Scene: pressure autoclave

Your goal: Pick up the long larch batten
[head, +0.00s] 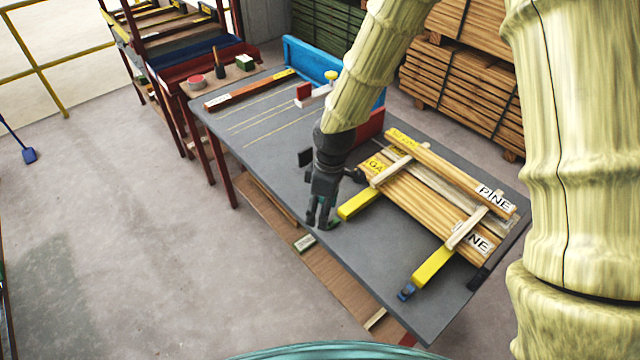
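My gripper (318,222) is dark and points down over the grey worktable (285,180), near its front edge. Its fingers look a little apart, and I see nothing held between them. A reddish-brown batten (250,90) with small end labels lies at the table's far left end, well away from my gripper. Its label is too small to read. I cannot tell which batten is larch.
Yellow-ended supports (432,267) jut toward the table's front edge. A blue panel (310,60) and a red-and-white block (310,95) stand at the back. Stacked timber (460,80) is behind. The table's middle is mostly clear, with thin marked lines. Floor at left is open.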

